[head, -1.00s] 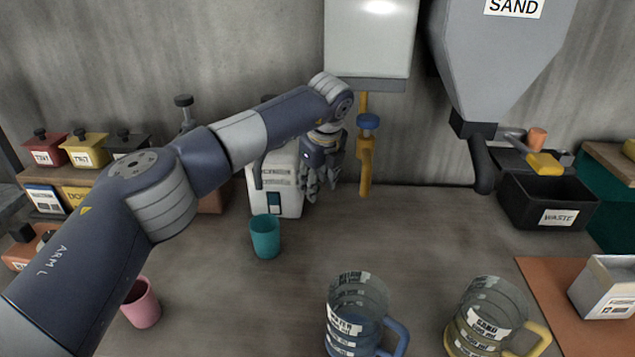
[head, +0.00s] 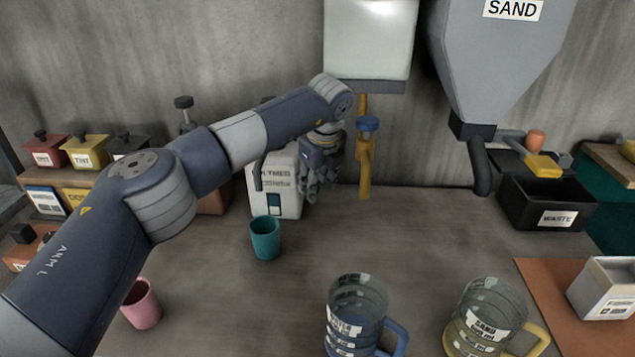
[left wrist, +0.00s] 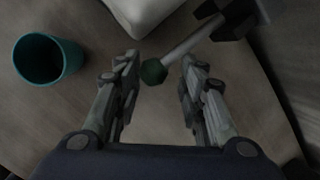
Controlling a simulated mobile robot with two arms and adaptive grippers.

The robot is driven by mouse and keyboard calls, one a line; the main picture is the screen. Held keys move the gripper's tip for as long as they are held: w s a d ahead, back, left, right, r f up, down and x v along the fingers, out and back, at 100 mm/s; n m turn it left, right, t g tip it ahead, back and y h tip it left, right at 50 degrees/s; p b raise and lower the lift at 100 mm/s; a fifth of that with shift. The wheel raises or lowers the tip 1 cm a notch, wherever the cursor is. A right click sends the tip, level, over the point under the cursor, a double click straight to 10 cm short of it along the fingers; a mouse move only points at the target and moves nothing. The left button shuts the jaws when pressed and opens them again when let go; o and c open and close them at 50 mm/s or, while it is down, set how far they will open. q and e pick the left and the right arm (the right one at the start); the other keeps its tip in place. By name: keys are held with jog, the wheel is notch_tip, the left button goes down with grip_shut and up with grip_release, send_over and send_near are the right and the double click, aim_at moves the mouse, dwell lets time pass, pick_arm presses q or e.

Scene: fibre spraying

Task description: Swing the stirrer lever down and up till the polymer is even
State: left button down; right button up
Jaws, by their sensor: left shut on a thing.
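The stirrer lever shows in the left wrist view as a pale rod with a dark green ball knob (left wrist: 154,72), running up to a dark bracket at the upper right. The polymer itself is not visible. My right gripper is not in view.
A teal cup (head: 265,238) stands in front of the box, and a pink cup (head: 141,305) beside my left arm. A yellow tap with a blue knob (head: 367,125) hangs just right of the gripper.

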pick_arm(q)
jog(key=shift+w+a+r, duration=0.25)
jog(key=shift+w+r, duration=0.2)
jog(key=shift+r, duration=0.2)
jog(key=c, duration=1.2)
grip_release()
jog(key=shift+o, duration=0.8)
jog(key=shift+s+f, duration=0.1)
jog(key=shift+f, duration=0.05)
jog(key=v, duration=1.2)
jog(key=shift+s, duration=0.15)
